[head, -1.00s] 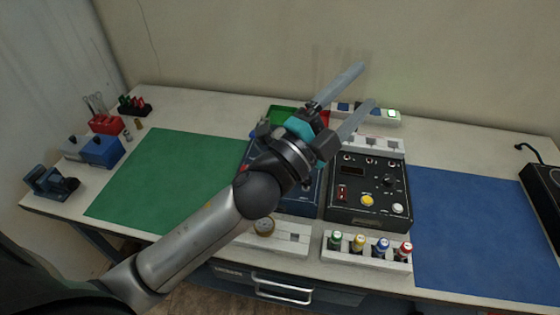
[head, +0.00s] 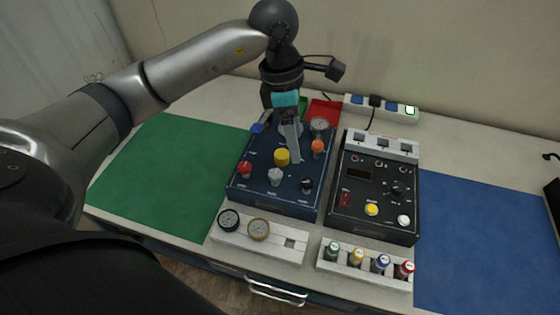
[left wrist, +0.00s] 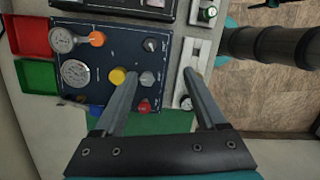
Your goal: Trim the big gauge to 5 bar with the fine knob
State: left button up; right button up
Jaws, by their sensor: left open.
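The blue panel (head: 262,196) stands mid-table with yellow (head: 281,157), grey (head: 275,177), black (head: 307,185), red (head: 244,168) and orange (head: 317,147) knobs. I cannot read which knob is the fine one. The big gauge (left wrist: 75,72) shows in the left wrist view; its needle reading is too small to tell. My arm hides it in the head view. A smaller gauge (head: 319,124) is at the back right of the panel. My left gripper (head: 294,157) is open and points down over the panel. In the left wrist view its fingers (left wrist: 160,74) reach either side of the grey knob (left wrist: 147,79).
A black control box (head: 372,222) stands right of the panel. In front are a white holder with round gauges (head: 280,248) and a rack of coloured bottles (head: 345,268). A red tray (head: 325,110) is behind. Green (head: 160,175) and blue mats (head: 475,235) are clear.

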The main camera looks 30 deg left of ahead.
pick_arm(q)
jog(key=y, duration=0.2)
send_over(275, 173)
notch_tip(275, 173, down, 14)
jog(key=shift+f, duration=0.15)
jog(key=shift+c, duration=0.2)
grip_shut()
dwell(0.4)
